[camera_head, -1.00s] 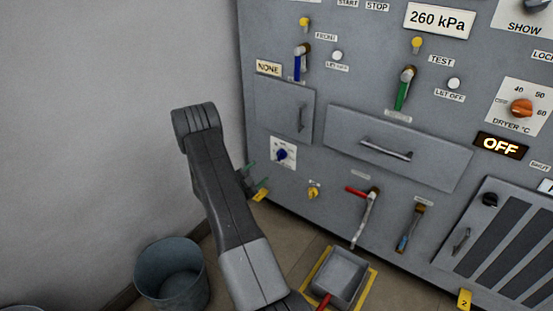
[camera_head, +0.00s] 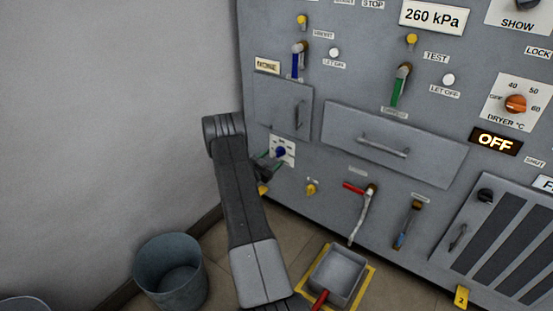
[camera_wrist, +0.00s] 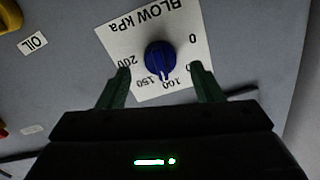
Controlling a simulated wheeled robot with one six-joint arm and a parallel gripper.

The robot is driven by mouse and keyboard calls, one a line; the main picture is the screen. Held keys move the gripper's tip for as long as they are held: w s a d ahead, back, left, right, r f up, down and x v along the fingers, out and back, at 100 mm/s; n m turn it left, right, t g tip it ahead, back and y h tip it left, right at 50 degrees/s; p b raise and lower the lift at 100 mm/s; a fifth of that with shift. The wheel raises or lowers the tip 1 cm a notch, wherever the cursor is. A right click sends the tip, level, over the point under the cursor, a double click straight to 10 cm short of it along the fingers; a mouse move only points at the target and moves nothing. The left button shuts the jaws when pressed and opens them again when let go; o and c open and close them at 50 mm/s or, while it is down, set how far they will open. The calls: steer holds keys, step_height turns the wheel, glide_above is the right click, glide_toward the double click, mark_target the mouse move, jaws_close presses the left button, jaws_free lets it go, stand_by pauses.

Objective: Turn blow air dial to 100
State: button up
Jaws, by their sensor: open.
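The blow air dial is a blue knob (camera_wrist: 160,59) on a white plate (camera_wrist: 123,37) marked "BLOW kPa", seen upside down in the wrist view. Its scale reads 0, 100, 150 and 200, with one label partly hidden by a finger. The knob's ridge points down in the picture, roughly toward between 100 and 150; the exact setting is hard to read. My gripper (camera_wrist: 160,69) is open, with one green finger on each side of the knob and gaps between. In the head view my gripper (camera_head: 268,163) is beside the dial (camera_head: 281,153), partly hidden by my arm.
A yellow knob (camera_head: 311,188) and a red-and-white lever (camera_head: 364,212) are right of the dial. A cabinet door (camera_head: 277,103) and a drawer (camera_head: 393,146) are above. A bucket (camera_head: 170,275) and a square pan (camera_head: 340,272) are on the floor below.

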mark_target(277, 155)
steer(key=shift+b+x, duration=0.3)
steer(key=shift+x, duration=1.45)
steer(key=c, duration=1)
steer(key=shift+n, duration=0.6)
steer(key=o, duration=1)
